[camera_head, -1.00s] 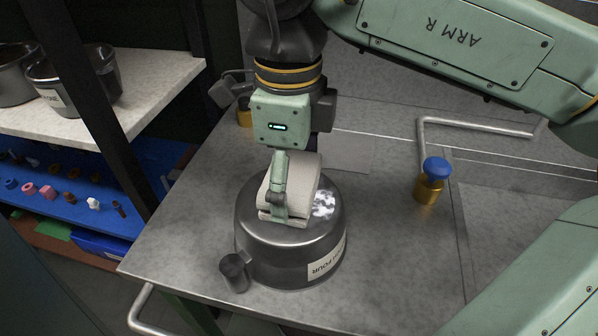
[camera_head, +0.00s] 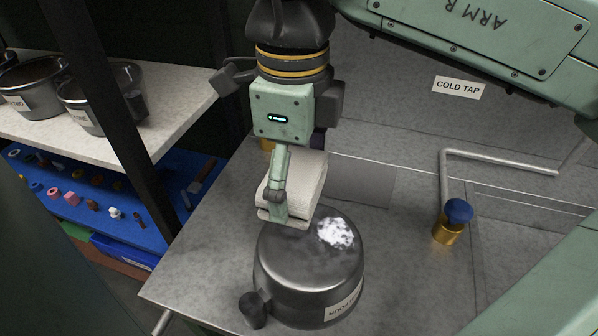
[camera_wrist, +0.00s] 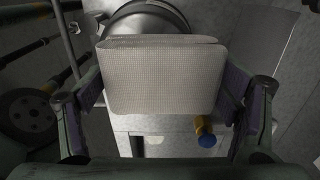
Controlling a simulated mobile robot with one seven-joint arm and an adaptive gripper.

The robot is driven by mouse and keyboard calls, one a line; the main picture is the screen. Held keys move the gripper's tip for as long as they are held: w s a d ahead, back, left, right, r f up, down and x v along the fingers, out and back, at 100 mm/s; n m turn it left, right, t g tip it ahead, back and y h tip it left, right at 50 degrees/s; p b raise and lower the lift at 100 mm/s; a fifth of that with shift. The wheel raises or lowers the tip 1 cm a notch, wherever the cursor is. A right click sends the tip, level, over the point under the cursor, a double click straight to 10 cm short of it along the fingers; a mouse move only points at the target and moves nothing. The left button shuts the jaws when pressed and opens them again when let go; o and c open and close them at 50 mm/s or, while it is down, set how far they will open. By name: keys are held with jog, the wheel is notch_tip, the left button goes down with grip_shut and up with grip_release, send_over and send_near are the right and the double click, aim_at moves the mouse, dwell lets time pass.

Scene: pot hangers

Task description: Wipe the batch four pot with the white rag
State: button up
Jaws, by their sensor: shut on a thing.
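The batch four pot (camera_head: 305,280) stands upside down on the grey metal counter, its base facing up and its label at the lower right. A white smudge (camera_head: 335,233) marks the right of its upturned base. My gripper (camera_head: 285,205) is shut on the folded white rag (camera_head: 305,180), at the back left edge of the base, left of the smudge. I cannot tell whether the rag touches the pot. In the wrist view the rag (camera_wrist: 163,75) fills the space between the fingers (camera_wrist: 163,90) and hides most of the pot (camera_wrist: 145,20).
A tap with a blue knob (camera_head: 459,211) and a bent pipe stands to the right, by the sink. A shelf at left holds more pots (camera_head: 90,105); a blue tray (camera_head: 90,195) below holds small pegs. A dark post (camera_head: 120,130) stands left of the counter.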

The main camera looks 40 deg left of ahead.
jog(key=shift+r+p, duration=0.5)
jog(key=shift+r, duration=0.5)
notch_tip(320, 180, up, 3)
jog(key=shift+f+p, duration=0.2)
jog(key=shift+p, duration=0.85)
jog(key=shift+r, duration=1.7)
